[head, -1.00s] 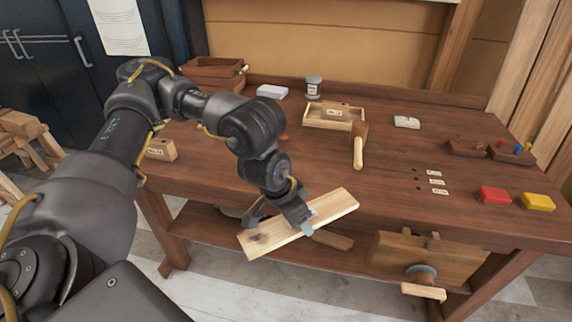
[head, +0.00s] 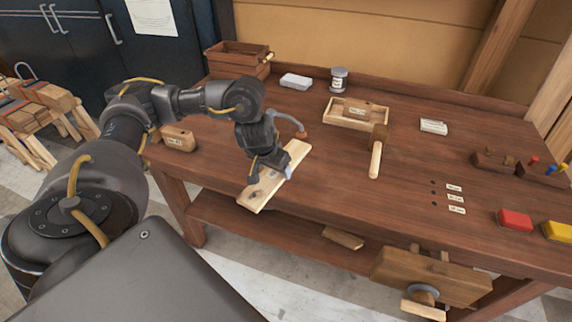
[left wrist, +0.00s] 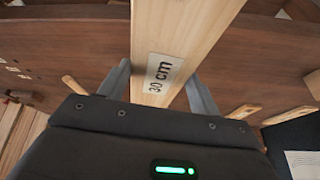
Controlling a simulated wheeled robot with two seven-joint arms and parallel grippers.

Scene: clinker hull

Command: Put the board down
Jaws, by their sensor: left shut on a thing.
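In the left wrist view the board (left wrist: 184,35) carries a white label reading "30 cm". My left gripper (head: 271,172) is shut on the board, one finger on each side of it. The board slants in the head view, its upper end over the bench top (head: 325,180) and its lower end out past the bench's front edge. I cannot tell whether the board touches the bench. My right gripper is not in view.
A mallet (head: 376,157) and a shallow wooden tray (head: 340,119) lie right of the board. A labelled wooden block (head: 178,139) is to its left. Red (head: 515,220) and yellow (head: 559,231) blocks are at far right. The bench front between mallet and board is clear.

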